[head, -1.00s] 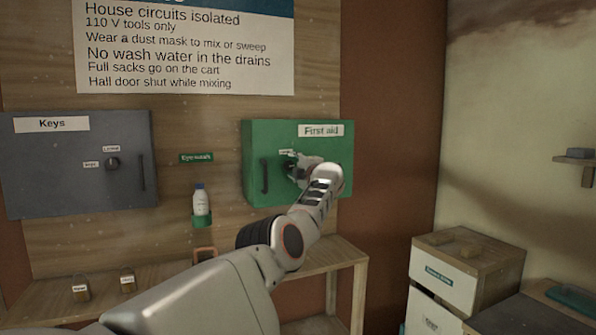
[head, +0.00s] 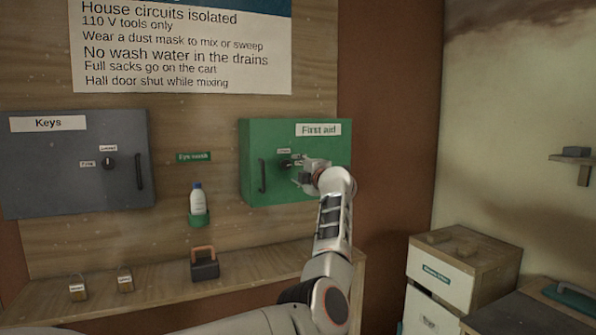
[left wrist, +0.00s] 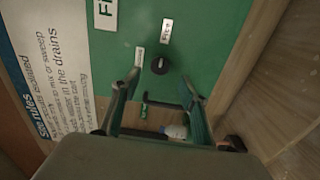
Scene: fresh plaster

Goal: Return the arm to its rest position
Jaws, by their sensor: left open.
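My left gripper (head: 304,172) is open and empty in front of the right part of the green First aid cabinet (head: 262,140). In the head view it is just right of the cabinet's dark round knob (head: 286,164). In the left wrist view, the two spread fingers (left wrist: 160,83) sit below the knob (left wrist: 160,65), with nothing between the tips; they look apart from it. The cabinet door is shut. My left arm reaches up from the bottom of the head view. My right gripper is not in view.
A grey Keys cabinet (head: 60,165) hangs at left. A white eye-wash bottle (head: 197,200) stands in a green holder between the cabinets. A drawer unit (head: 470,262) stands at right.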

